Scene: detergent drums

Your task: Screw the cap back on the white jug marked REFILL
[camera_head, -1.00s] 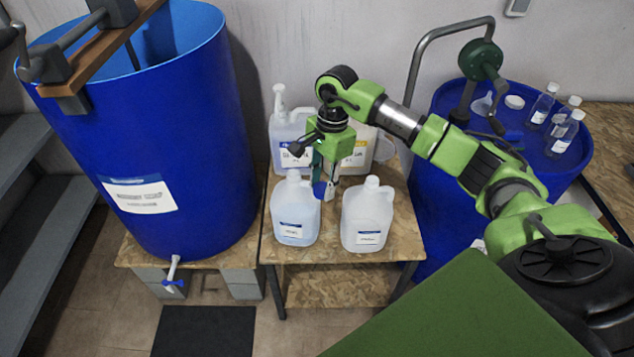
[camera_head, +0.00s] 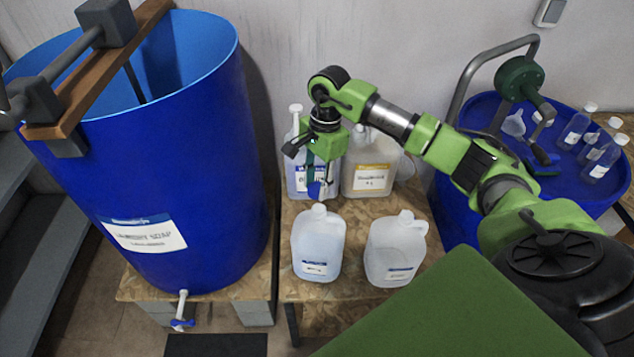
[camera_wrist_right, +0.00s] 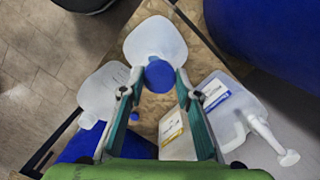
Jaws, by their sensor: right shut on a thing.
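My right gripper (camera_wrist_right: 157,84) is shut on a blue cap (camera_wrist_right: 160,76). In the head view the blue cap (camera_head: 314,190) shows just above and behind the top of the front left white jug (camera_head: 318,250). In the wrist view the cap overlaps the near edge of that jug (camera_wrist_right: 155,38), and I cannot tell whether they touch. A second white jug (camera_head: 393,255) stands to its right. Both stand upright with labels too small to read, so I cannot tell which is marked REFILL. My left gripper is not in view.
Behind them stand a pump jug (camera_head: 298,165) and a yellow-labelled jug (camera_head: 370,178), close to my right gripper. A large blue drum (camera_head: 150,170) is at left. Another drum (camera_head: 460,205) with small bottles is at right. The wooden table (camera_head: 345,285) has little bare room.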

